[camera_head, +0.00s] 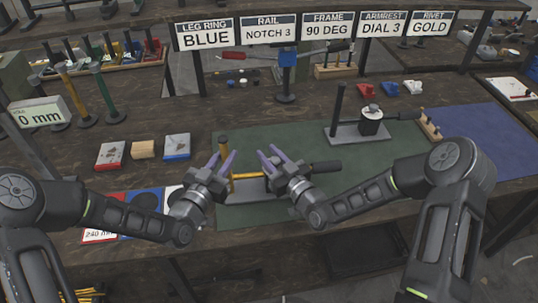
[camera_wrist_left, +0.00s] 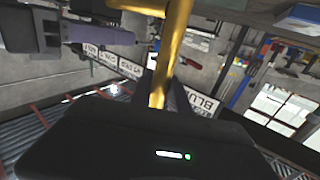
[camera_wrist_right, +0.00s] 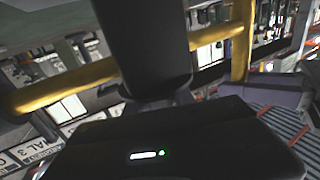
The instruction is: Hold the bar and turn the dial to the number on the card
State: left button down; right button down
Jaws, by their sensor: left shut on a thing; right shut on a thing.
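The ARMREST card (camera_head: 382,23) at the back reads DIAL 3. A frame with a yellow upright bar (camera_head: 223,145) and a yellow crossbar (camera_head: 248,175) stands on a grey base at the mat's front. My left gripper (camera_head: 221,161) is shut on the yellow upright, which also runs between its fingers in the left wrist view (camera_wrist_left: 172,50). My right gripper (camera_head: 269,158) is shut on a dark thick piece (camera_wrist_right: 145,45) beside the yellow crossbar (camera_wrist_right: 65,88). I cannot tell whether this piece is the dial, and no dial number is readable.
A black handle (camera_head: 325,167) sticks out right of my right gripper. A second fixture (camera_head: 362,133) with a black post stands behind on the green mat (camera_head: 275,142). Small blocks (camera_head: 143,149) and a 0 mm display (camera_head: 38,115) are at left. A blue mat (camera_head: 480,135) lies right.

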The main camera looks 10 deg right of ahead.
jog(key=shift+r, duration=0.1)
jog(key=c, duration=1.1)
grip_release()
jog(key=shift+o, duration=0.2)
jog(key=v, duration=1.2)
jog(key=shift+o, duration=0.3)
